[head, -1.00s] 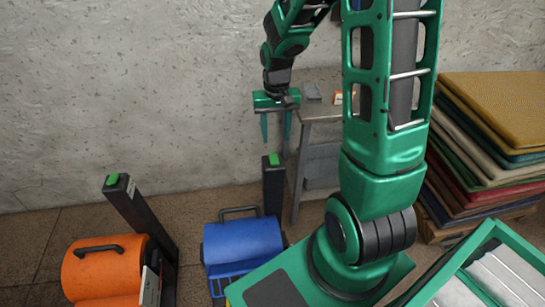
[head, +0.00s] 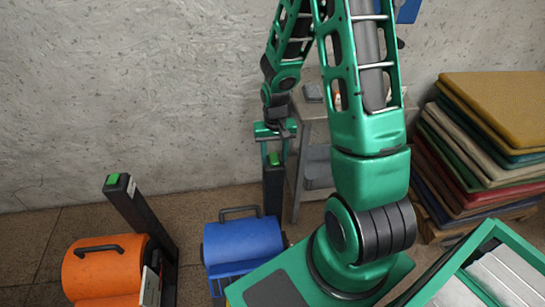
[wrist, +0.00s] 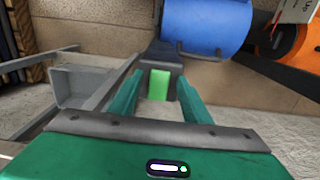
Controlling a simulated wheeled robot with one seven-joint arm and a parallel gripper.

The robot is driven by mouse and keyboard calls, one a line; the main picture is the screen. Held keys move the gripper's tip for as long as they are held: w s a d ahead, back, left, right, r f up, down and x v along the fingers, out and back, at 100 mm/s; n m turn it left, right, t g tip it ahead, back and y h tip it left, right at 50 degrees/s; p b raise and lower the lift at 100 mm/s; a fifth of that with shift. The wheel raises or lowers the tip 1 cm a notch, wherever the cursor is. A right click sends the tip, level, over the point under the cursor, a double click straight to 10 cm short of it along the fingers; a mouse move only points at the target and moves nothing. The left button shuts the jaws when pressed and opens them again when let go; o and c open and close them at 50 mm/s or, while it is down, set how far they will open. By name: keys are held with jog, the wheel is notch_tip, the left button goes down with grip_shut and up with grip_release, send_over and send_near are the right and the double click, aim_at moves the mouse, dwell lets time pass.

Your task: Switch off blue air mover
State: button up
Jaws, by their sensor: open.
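The blue air mover (head: 243,243) stands on the floor at the lower middle of the head view, with a black handle on top. It also shows in the wrist view (wrist: 203,24). A dark post (head: 273,190) stands behind its right side, with a green switch (head: 274,159) on its top. In the wrist view the green switch (wrist: 159,85) lies between the two green fingers. My gripper (head: 275,154) is open, pointing down just over the post top. I cannot tell whether a finger touches the switch.
An orange air mover (head: 104,268) with its own green-topped post (head: 136,212) stands to the left. A grey side table (head: 311,150) is close to the right of my gripper. Stacked coloured mats (head: 490,135) stand at the right. The wall is behind.

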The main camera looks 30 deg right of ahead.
jog(key=c, duration=1.1)
jog(key=shift+o, duration=0.3)
jog(key=shift+w+d+r+g+y, duration=0.1)
jog(key=shift+w+g+y, duration=0.3)
jog(key=shift+g, duration=0.55)
jog(key=shift+w+d+g+y, duration=0.1)
jog(key=shift+w+g+y, duration=0.25)
jog(key=shift+g, duration=0.6)
jog(key=shift+s, duration=0.1)
jog(key=o, duration=1)
jog(key=shift+o, duration=0.2)
jog(key=shift+r, duration=0.1)
